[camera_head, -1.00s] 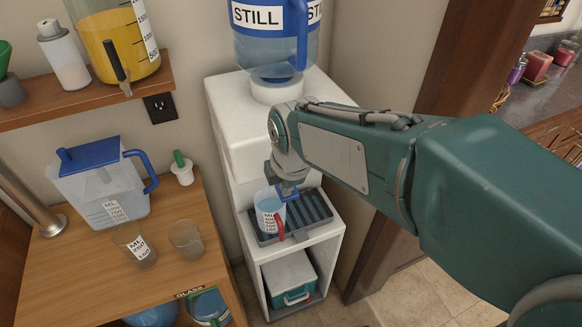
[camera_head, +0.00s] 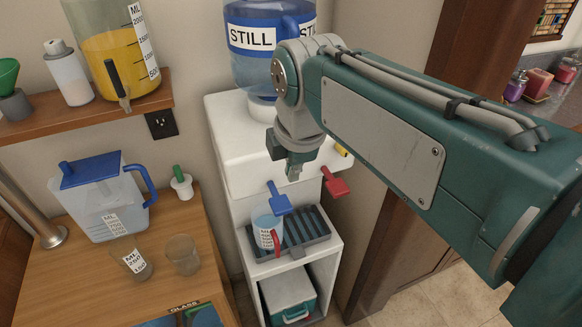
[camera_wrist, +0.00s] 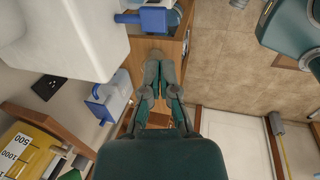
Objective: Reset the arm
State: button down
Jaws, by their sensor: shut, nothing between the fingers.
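My gripper (camera_head: 293,172) is shut and empty at the end of my raised teal arm. In the head view it appears in front of the white water dispenser (camera_head: 226,128), above the blue tap lever (camera_head: 278,198) and left of the red one (camera_head: 336,182). In the wrist view the two fingers (camera_wrist: 157,62) are closed together, pointing away from the camera. A clear cup (camera_head: 266,232) with a red handle stands upright on the dark drip tray (camera_head: 312,236) under the blue tap, apart from the gripper. Its fill level is hard to tell.
A blue STILL bottle (camera_head: 250,65) sits on the dispenser. A wooden table (camera_head: 75,270) at left holds a blue-lidded pitcher (camera_head: 100,200) and two glasses. A shelf (camera_head: 60,118) above holds a yellow-filled container (camera_head: 105,55). A teal cooler box (camera_head: 289,297) sits below the tray.

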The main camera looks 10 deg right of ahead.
jog(key=s+d+f+m+t, duration=0.1)
jog(key=s+d+f+m, duration=0.2)
jog(key=m, duration=0.7)
jog(key=s+d+f+m+t, duration=0.1)
jog(key=s+d+f+m, duration=0.3)
jog(key=s+d+m, duration=0.3)
jog(key=m, duration=0.4)
jog(key=shift+d+t+h, duration=0.15)
jog(key=shift+t+h, duration=0.25)
jog(key=shift+d+f, duration=0.1)
